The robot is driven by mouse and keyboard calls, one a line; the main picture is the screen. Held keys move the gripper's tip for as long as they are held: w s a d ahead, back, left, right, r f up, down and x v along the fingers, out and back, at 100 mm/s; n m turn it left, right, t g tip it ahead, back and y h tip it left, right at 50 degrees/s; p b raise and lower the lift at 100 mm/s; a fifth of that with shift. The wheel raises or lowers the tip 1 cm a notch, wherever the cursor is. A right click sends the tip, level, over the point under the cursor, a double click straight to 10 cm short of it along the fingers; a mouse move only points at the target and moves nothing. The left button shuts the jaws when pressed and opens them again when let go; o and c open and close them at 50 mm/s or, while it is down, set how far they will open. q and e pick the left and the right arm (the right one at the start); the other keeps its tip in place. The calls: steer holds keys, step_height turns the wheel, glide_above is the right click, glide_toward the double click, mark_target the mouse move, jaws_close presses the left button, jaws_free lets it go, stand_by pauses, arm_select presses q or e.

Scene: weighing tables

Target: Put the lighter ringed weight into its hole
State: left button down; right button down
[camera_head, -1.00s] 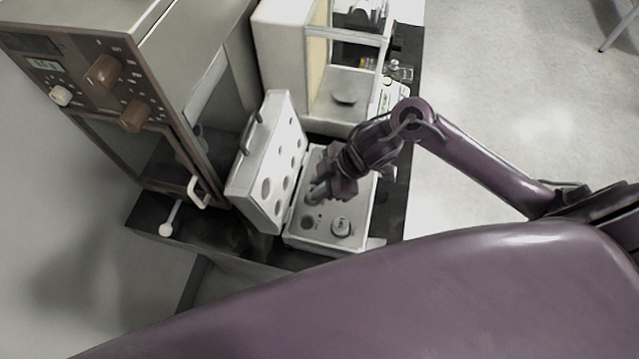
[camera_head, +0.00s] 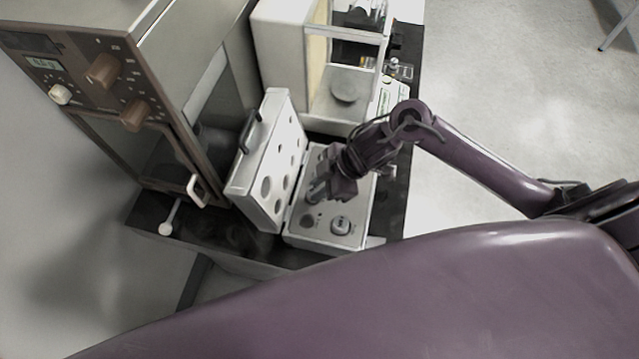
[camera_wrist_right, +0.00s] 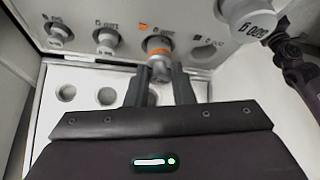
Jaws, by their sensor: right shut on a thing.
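A weight with an orange ring (camera_wrist_right: 158,44) is between the fingers of my right gripper (camera_wrist_right: 160,80) in the right wrist view. The gripper is shut on its narrow grey knob. The weight is in line with the row of weights in the case; I cannot tell whether it is seated or just above the surface. An empty dark hole (camera_wrist_right: 205,52) lies just right of it. In the head view my right gripper (camera_head: 316,194) is low over the open weight case (camera_head: 322,239) and hides the weight. My left gripper is not in view.
The case's lid (camera_head: 257,192) stands open on the left, with round holes. A large weight (camera_wrist_right: 246,18) is at the wrist view's upper right; smaller weights (camera_wrist_right: 106,38) are at left. A balance (camera_head: 290,40) stands behind, and a brown-fronted oven (camera_head: 100,75) at left.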

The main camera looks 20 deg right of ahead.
steer(key=shift+f+b, duration=0.45)
steer(key=shift+f, duration=0.25)
steer(key=shift+f, duration=0.15)
steer(key=c, duration=1.2)
jaws_free()
steer(key=shift+o, duration=0.2)
steer(key=shift+d, duration=0.1)
